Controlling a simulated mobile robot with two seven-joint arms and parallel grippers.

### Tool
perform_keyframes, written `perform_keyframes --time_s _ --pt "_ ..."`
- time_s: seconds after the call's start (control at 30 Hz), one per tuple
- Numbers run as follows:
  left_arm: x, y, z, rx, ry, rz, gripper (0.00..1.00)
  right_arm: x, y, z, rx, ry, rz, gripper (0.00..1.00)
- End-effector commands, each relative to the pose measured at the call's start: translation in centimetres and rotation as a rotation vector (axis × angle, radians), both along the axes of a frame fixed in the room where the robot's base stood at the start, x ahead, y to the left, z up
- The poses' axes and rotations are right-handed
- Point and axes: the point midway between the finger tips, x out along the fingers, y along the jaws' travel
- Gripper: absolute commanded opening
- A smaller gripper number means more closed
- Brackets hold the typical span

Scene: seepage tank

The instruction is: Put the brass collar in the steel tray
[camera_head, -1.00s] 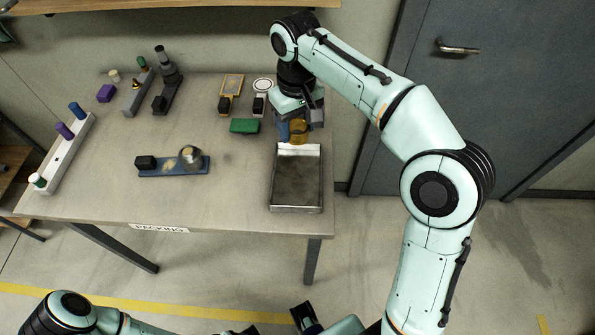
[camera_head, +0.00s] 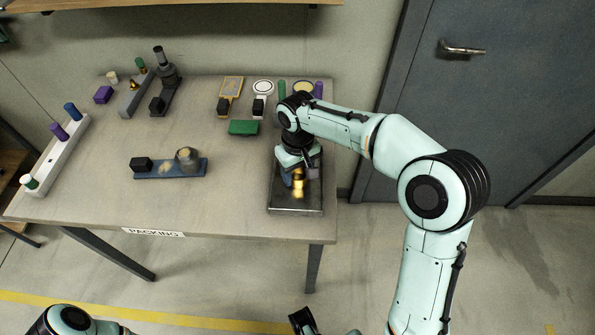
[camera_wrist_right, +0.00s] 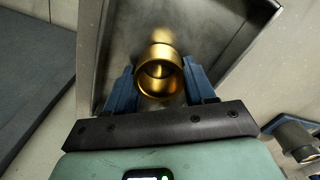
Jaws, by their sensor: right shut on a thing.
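The brass collar (camera_head: 299,181) is between the fingers of my right gripper (camera_head: 297,178), which is shut on it. In the right wrist view the brass collar (camera_wrist_right: 160,72) shows as a shiny gold ring between the blue fingers of the right gripper (camera_wrist_right: 160,85). The steel tray (camera_head: 297,211) lies at the right end of the table, directly below the collar. In the wrist view the steel tray (camera_wrist_right: 100,40) fills much of the background. I cannot tell whether the collar touches the tray floor. My left gripper is not clearly visible.
A green block (camera_head: 243,128) lies just behind and left of the tray. A blue fixture (camera_head: 180,169) with a metal cylinder stands left of it. A white rack (camera_head: 55,160) with coloured pegs is at the far left. Bare table (camera_head: 150,205) lies along the front.

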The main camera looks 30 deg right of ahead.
Motion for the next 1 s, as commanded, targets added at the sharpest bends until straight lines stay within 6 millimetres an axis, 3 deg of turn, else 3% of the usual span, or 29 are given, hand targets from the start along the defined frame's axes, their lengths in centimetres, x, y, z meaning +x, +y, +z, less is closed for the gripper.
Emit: perform_keyframes --time_s 0.33,0.37,0.4,0.43,0.77,0.87,1.0 --pt "0.1 0.0 -0.1 0.000 -0.002 0.001 0.66 0.0 0.0 -0.3 0.000 -0.001 0.001 0.00" --pt "0.1 0.0 -0.1 0.000 -0.003 0.001 0.66 0.0 0.0 -0.3 0.000 -0.001 0.001 0.61" --pt "0.1 0.0 -0.1 0.000 -0.003 0.001 0.66 0.0 0.0 -0.3 0.000 -0.001 0.001 0.74" --pt "0.1 0.0 -0.1 0.000 -0.003 0.001 0.66 0.0 0.0 -0.3 0.000 -0.001 0.001 0.81" --pt "0.1 0.0 0.1 0.001 -0.002 0.001 0.66 0.0 0.0 0.0 0.000 -0.002 0.000 0.81" --pt "0.0 0.0 0.2 0.000 0.000 0.000 0.66 0.1 0.0 1.0 0.000 -0.005 0.001 0.81" --pt "-0.1 0.0 0.6 -0.001 0.005 -0.002 0.66 0.1 0.0 3.8 0.000 -0.008 0.001 0.81"
